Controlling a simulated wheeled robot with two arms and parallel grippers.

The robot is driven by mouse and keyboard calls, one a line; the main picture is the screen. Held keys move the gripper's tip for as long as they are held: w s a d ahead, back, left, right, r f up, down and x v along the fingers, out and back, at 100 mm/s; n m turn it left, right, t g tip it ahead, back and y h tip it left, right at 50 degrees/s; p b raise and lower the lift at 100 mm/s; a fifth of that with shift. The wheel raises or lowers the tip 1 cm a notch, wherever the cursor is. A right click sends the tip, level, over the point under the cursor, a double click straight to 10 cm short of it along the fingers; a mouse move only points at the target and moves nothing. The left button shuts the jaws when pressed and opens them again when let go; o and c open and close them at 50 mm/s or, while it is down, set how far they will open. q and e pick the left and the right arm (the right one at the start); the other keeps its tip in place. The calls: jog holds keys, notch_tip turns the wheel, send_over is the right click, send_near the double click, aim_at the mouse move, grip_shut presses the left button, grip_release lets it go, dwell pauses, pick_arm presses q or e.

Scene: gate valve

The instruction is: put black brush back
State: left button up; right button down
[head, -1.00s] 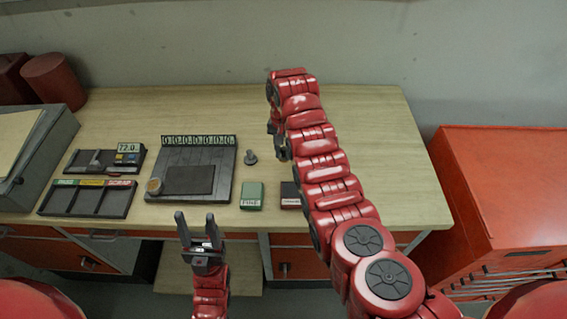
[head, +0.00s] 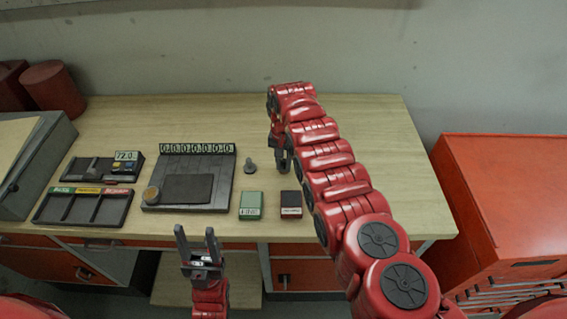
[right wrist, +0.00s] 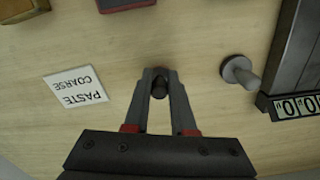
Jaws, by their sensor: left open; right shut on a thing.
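My right gripper (head: 284,166) points down over the back middle of the bench, right of a grey knobbed peg (head: 250,166). In the right wrist view its fingers (right wrist: 160,84) are shut on a small dark, round-ended thing (right wrist: 159,90), likely the black brush. Most of it is hidden between the fingers, and I cannot tell whether it touches the bench. The grey peg (right wrist: 240,72) lies to the right there, apart from the fingers. A white label reading PASTE COARSE (right wrist: 76,90) is on the bench to the left. My left gripper (head: 196,236) is open and empty before the bench's front edge.
A green block (head: 251,206) and a dark red block (head: 291,204) stand near the front edge. A dark tray with dials (head: 222,185) and a three-slot tray (head: 115,213) are to the left. A yellow-brown block (right wrist: 20,10) shows at a corner. The bench's right side (head: 385,150) is clear.

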aim_at(284, 162)
jog(key=shift+f, duration=0.1)
jog(key=c, duration=1.2)
grip_release()
jog(key=shift+f, duration=0.1)
jog(key=o, duration=0.5)
jog(key=shift+c, duration=0.2)
jog(key=shift+r, duration=0.75)
notch_tip(284, 162, up, 9)
jog(key=b, duration=0.3)
jog(key=shift+r, duration=0.15)
jog(key=shift+r+b, duration=0.35)
jog(key=shift+r, duration=0.45)
jog(key=shift+r, duration=0.1)
